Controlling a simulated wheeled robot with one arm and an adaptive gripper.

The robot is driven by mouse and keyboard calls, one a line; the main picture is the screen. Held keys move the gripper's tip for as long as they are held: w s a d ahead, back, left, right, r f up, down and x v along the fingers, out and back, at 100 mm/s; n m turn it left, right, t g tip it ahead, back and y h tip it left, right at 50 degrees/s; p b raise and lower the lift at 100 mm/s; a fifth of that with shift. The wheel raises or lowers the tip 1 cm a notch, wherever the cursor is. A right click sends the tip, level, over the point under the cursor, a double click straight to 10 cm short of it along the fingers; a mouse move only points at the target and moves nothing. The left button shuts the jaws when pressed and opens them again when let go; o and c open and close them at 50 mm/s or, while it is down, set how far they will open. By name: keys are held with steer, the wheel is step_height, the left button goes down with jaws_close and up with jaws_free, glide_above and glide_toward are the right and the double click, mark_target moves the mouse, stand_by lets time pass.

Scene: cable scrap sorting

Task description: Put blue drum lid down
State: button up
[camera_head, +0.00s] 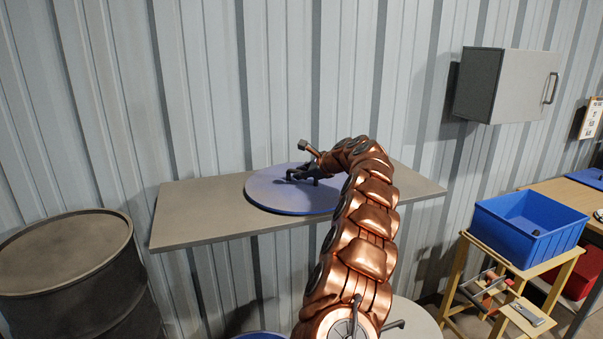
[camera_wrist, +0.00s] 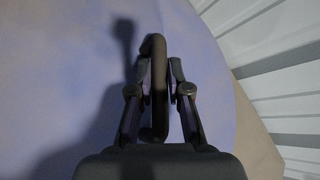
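The blue drum lid (camera_head: 270,196) is a round flat disc that lies on the grey wall shelf, flat as far as I can see. Its surface fills much of the wrist view (camera_wrist: 60,60). A dark upright handle (camera_wrist: 154,45) stands on the lid. My gripper (camera_head: 300,174) is low over the lid, and its two fingers (camera_wrist: 160,72) are drawn in close on either side of the handle. They look shut on it, though the exact contact on the right side is hard to see.
The grey shelf (camera_head: 190,215) has free room left and right of the lid. A dark drum (camera_head: 75,290) stands at left. A grey cabinet (camera_head: 500,85) hangs at upper right. A blue bin (camera_head: 510,235) sits on a wooden stand (camera_head: 455,275) at right. Corrugated wall (camera_head: 250,80) is close behind.

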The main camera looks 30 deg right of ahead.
steer(key=o, duration=0.4)
steer(key=shift+s, duration=0.1)
steer(key=shift+b+v, duration=1.75)
steer(key=shift+v, duration=4.2)
